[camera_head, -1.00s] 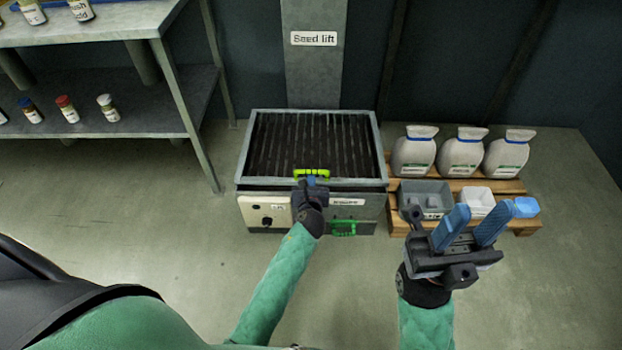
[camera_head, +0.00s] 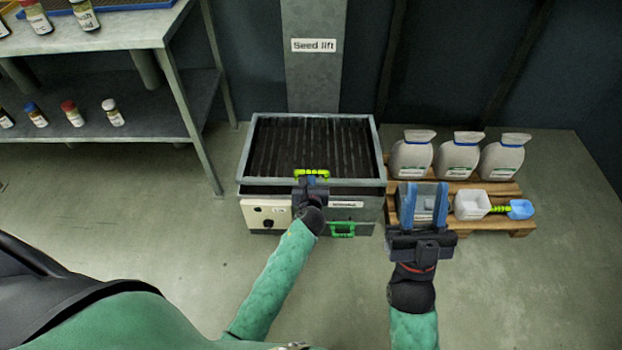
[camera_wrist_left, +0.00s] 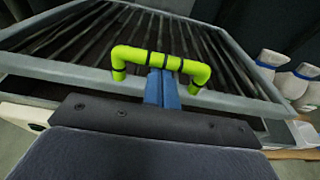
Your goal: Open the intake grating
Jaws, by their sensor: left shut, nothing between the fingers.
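The intake grating (camera_head: 283,146) is a dark slatted panel in a grey frame on top of the intake box. A lime-green handle (camera_head: 312,173) stands at its front edge. A dark band shows under the frame's front edge, so the front looks slightly raised. My left gripper (camera_head: 312,184) is at the handle, its blue fingers together and empty. In the left wrist view the fingers (camera_wrist_left: 162,84) reach the middle of the handle bar (camera_wrist_left: 140,57), which hides their tips; contact cannot be told. My right gripper (camera_head: 426,188) is open and empty, right of the box.
A control panel (camera_head: 268,215) and a dark-green handle (camera_head: 342,229) are on the box front. A pallet (camera_head: 513,188) at the right holds white sacks (camera_head: 458,157), a white tub (camera_head: 471,204) and a blue scoop (camera_head: 520,209). A metal shelf (camera_head: 118,28) stands left. The front floor is clear.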

